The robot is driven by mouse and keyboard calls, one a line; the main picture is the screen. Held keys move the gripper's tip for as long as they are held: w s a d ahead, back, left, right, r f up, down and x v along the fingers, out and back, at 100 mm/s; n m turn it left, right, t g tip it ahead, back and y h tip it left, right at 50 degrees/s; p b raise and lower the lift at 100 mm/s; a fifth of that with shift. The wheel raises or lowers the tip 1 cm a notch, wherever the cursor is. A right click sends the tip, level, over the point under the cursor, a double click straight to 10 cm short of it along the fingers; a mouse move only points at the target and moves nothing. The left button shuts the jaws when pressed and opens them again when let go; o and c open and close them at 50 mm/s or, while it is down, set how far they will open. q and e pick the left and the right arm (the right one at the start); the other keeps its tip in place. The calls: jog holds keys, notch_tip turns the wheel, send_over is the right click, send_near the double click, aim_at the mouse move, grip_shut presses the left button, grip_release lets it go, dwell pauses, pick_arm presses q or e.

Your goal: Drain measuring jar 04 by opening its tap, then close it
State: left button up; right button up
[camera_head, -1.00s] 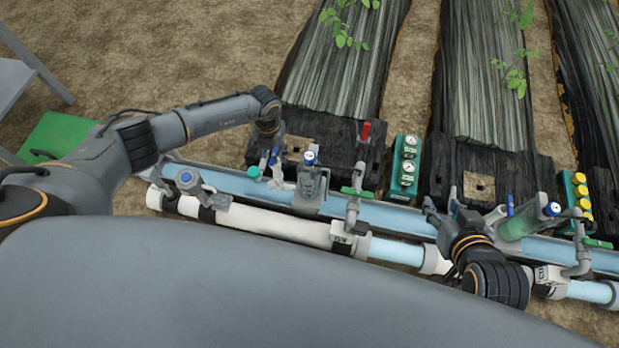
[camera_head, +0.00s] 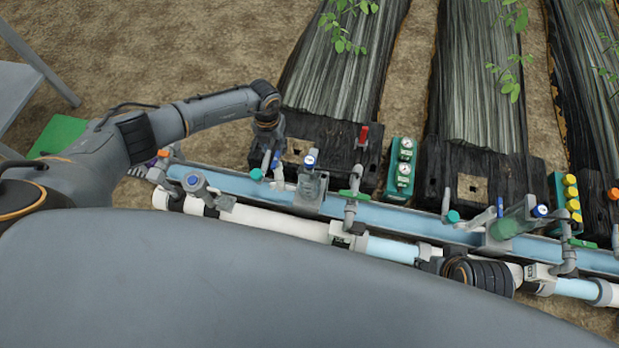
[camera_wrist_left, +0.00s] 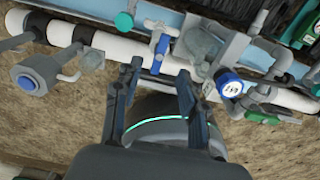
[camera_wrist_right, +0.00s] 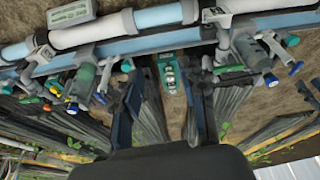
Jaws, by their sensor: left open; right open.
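A clear grey jar (camera_head: 311,190) with a blue cap stands on the trough at the middle of the head view. In the left wrist view its blue cap (camera_wrist_left: 230,86) carries a mark that looks like 04, turned over. A blue tap handle (camera_wrist_left: 159,53) lies left of the jar. My left gripper (camera_head: 266,160) is open beside this handle. In the left wrist view the handle shows just beyond the gap between the fingertips, with no clear contact. My right gripper (camera_wrist_right: 163,82) is open and empty; in the head view its fingers are mostly hidden.
A green-filled jar (camera_head: 515,221) stands at the right. A teal knob (camera_head: 255,174) and a blue-capped fitting (camera_head: 194,183) lie left of the tap. A red-handled valve (camera_head: 362,137) and a gauge block (camera_head: 402,168) stand behind the blue pipe (camera_head: 395,214).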

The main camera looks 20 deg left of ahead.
pick_arm(q)
jog(key=shift+r+p, duration=0.8)
jog(key=shift+r, duration=0.05)
pick_arm(e)
notch_tip(320, 180, down, 8)
jog(key=shift+w+r, duration=0.2)
jog(key=shift+w, duration=0.1)
jog(key=shift+a, duration=0.1)
